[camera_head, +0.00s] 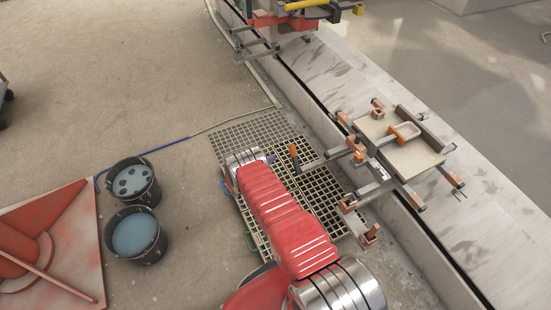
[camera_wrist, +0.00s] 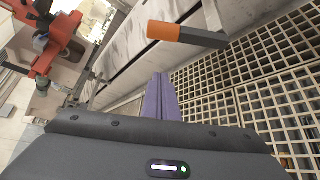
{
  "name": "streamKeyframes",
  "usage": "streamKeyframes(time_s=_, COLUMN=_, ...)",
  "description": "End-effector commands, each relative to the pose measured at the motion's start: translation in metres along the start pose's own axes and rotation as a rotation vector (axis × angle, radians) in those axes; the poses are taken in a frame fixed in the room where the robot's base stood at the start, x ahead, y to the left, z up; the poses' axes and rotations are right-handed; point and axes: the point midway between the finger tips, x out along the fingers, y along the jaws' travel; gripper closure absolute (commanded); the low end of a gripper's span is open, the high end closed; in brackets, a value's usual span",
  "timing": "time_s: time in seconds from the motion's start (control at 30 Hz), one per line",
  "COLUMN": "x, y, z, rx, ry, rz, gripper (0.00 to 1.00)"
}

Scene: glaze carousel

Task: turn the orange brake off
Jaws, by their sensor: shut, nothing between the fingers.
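The orange brake (camera_wrist: 163,31) shows in the wrist view as an orange grip on a dark grey bar, above and just right of my fingertips. In the head view, an orange-tipped handle (camera_head: 293,152) stands beside the rail over the floor grating, apparently the same brake. My gripper (camera_wrist: 158,77) has its purple fingers together and empty, pointing towards the brake. A gap shows between the fingertips and the orange grip in the picture; depth is hard to judge. In the head view my arm hides most of the gripper.
A carriage with a pale board (camera_head: 410,157) and orange clamps sits on the long concrete rail (camera_head: 470,215). Another carriage (camera_head: 285,18) stands farther back. A floor grating (camera_head: 240,135) lies beneath my arm. Two buckets (camera_head: 137,235) and a red panel (camera_head: 50,250) are left.

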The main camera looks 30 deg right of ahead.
Motion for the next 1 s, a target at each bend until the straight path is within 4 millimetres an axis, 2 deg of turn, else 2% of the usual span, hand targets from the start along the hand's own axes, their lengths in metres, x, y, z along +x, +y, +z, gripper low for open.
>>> streamKeyframes(time_s=0.43, x=0.045, y=-0.001, z=0.001, rx=0.003, ry=-0.001, rz=0.0, gripper=1.0)
streamKeyframes(time_s=0.73, x=0.068, y=0.0, z=0.001, rx=0.003, ry=0.0, rz=0.0, gripper=1.0)
streamKeyframes(time_s=1.0, x=0.082, y=0.0, z=-0.001, rx=0.002, ry=0.0, rz=-0.001, gripper=1.0)
